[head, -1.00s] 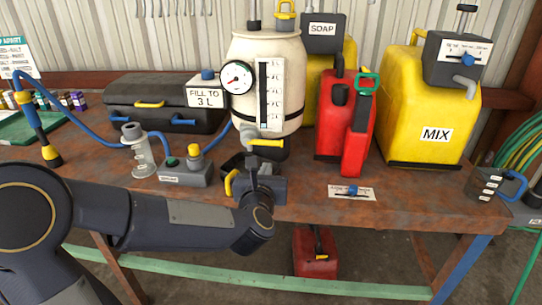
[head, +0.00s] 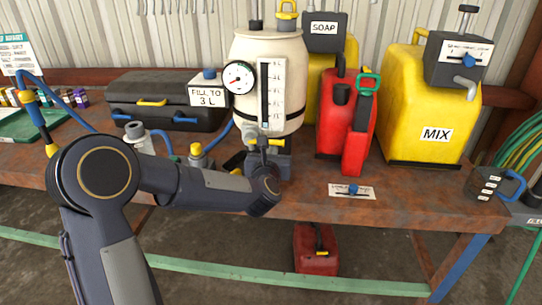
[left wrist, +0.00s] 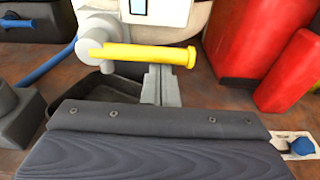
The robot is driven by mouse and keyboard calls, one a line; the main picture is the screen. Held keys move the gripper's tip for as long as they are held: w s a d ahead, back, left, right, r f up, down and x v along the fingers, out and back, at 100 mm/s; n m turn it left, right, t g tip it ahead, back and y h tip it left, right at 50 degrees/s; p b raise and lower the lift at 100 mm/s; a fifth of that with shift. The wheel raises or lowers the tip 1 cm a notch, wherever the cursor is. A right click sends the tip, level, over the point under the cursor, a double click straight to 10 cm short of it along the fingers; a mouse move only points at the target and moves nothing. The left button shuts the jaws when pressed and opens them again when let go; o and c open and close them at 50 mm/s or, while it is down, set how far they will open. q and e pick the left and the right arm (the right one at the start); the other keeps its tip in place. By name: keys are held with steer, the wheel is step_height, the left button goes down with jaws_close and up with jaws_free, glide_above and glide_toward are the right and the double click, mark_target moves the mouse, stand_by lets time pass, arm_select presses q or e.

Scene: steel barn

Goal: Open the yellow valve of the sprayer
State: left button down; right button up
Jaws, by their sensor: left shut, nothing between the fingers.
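The sprayer is a cream tank (head: 290,48) with a dial gauge and a level strip, standing on the bench. Its yellow valve (left wrist: 145,55) is a lever on a grey spout, lying level and pointing right in the left wrist view. In the head view my arm largely hides the lever. My left gripper (left wrist: 161,84) is shut and empty, its fingertips right at the lever, below its middle in the wrist view. I cannot tell whether they touch it. In the head view the gripper (head: 262,148) is in front of the tank's base. My right gripper is not in view.
A red can (head: 333,118) stands close right of the sprayer, and a yellow MIX container (head: 412,100) farther right. A black case (head: 150,115) lies to the left. A small slider card (head: 352,191) is at the bench's front edge. A dark tray (left wrist: 92,98) sits under the spout.

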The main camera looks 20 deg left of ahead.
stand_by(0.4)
arm_select(q)
step_height(320, 180, up, 2)
steer(key=n+h+b, duration=0.1)
steer(key=n+b, duration=0.3)
steer(key=b, duration=0.5)
steer(key=shift+r, duration=0.2)
steer(key=a+r+n+b, duration=0.1)
steer(key=r+n+b, duration=0.1)
steer(key=a+r+n+t+b, duration=0.1)
steer(key=a+r+n+b, duration=0.1)
steer(key=n+b, duration=0.1)
steer(key=s+a+r+n+h+b, duration=0.1)
steer(key=a+r+n+b, duration=0.1)
steer(key=n+b, duration=0.1)
steer(key=shift+r, duration=0.2)
steer(key=shift+a, duration=0.1)
stand_by(0.9)
steer(key=shift+s, duration=0.15)
